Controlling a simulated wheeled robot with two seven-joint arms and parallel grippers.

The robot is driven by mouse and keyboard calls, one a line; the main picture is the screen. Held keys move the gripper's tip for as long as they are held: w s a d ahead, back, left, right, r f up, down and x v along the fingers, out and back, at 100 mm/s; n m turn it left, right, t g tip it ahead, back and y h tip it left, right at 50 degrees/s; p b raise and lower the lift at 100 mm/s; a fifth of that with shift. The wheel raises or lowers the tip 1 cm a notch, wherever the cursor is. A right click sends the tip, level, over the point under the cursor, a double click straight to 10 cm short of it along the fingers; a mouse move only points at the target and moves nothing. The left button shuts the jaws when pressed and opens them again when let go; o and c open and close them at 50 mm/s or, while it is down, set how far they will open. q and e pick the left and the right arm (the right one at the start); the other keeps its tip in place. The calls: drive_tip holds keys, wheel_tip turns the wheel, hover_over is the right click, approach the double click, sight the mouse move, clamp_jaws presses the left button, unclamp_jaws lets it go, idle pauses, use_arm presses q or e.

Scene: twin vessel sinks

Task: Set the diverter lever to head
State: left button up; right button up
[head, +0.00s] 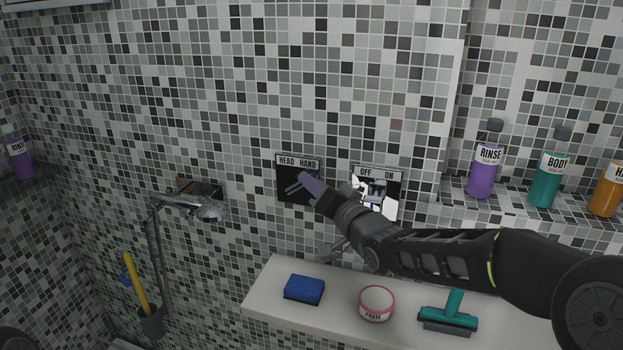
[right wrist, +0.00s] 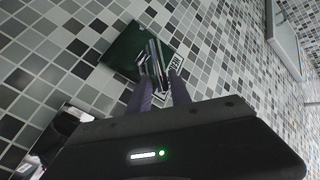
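The diverter plate (head: 289,197) is a dark square on the tiled wall, with a HEAD HAND label across its top. My right gripper (head: 306,184) reaches in from the right and covers the plate's right part. In the right wrist view, the plate (right wrist: 120,50) lies just beyond the two purple fingers (right wrist: 160,78). The fingers stand apart, with the slim metal lever (right wrist: 155,62) in line with the gap between them. I cannot tell whether they touch it. The lever's exact setting is hard to read. My left gripper is not in view.
An OFF ON plate (head: 390,192) is right beside the diverter, partly behind my right wrist. A hand shower (head: 208,210) hangs to the left. Below, a ledge (head: 265,290) holds a blue sponge (head: 304,289), a paste jar (head: 376,303) and a teal squeegee (head: 450,314). Bottles (head: 484,171) stand at right.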

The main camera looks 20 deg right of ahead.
drive_tip(key=shift+w+a, duration=0.15)
drive_tip(key=shift+w, duration=0.4)
drive_tip(key=shift+c, duration=0.2)
clamp_jaws()
drive_tip(key=shift+f, duration=0.2)
idle(0.7)
